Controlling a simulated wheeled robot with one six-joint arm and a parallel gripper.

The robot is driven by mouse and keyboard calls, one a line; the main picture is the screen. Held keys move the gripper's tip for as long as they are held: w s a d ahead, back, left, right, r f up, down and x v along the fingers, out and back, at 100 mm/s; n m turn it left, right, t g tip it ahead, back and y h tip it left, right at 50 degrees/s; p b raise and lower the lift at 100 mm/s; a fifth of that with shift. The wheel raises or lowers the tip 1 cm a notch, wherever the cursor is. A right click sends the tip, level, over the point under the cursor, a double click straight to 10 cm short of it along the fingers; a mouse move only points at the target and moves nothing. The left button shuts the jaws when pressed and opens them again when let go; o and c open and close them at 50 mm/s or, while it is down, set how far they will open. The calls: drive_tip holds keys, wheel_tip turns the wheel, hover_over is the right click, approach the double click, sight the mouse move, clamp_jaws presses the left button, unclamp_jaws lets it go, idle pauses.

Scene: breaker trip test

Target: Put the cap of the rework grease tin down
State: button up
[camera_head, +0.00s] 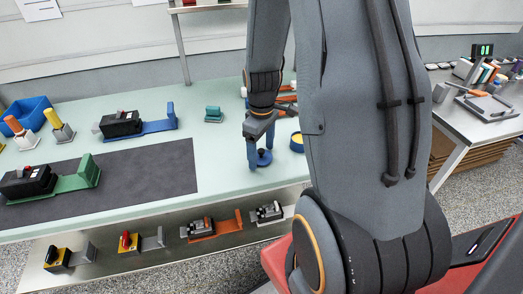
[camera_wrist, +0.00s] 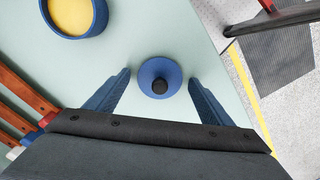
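The cap is a blue disc with a dark knob at its centre. In the wrist view the cap (camera_wrist: 145,72) lies flat, knob up, on the pale green bench top. The cap also shows in the head view (camera_head: 265,158), near the front edge of the bench. My gripper (camera_wrist: 161,82) is open, with one blue finger on each side of the cap and a gap to it on both sides. In the head view my gripper (camera_head: 259,160) is low over the bench. The open grease tin (camera_wrist: 76,14), blue with yellow grease, stands apart at the upper left.
Orange-handled tools (camera_wrist: 22,102) lie left of my gripper in the wrist view. A small green block (camera_head: 214,114) stands on the bench to the left. A dark mat (camera_head: 130,180) with breakers is further left. Bare bench surrounds the cap.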

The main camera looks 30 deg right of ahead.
sight(262, 150)
wheel_tip(262, 150, up, 11)
drive_tip(key=b, duration=0.2)
drive_tip(key=s+a+f+m, duration=0.1)
drive_tip(key=s+a+m, duration=0.2)
drive_tip(key=a, duration=0.3)
drive_tip(key=s+a+m+t, duration=0.1)
drive_tip(key=s+a+m, duration=0.1)
drive_tip(key=s+a, duration=0.2)
drive_tip(key=a, duration=0.3)
drive_tip(key=shift+s+f+m, duration=0.3)
drive_tip(key=shift+f+m, duration=0.05)
drive_tip(key=shift+m, duration=0.05)
drive_tip(key=shift+d, duration=0.1)
idle(0.9)
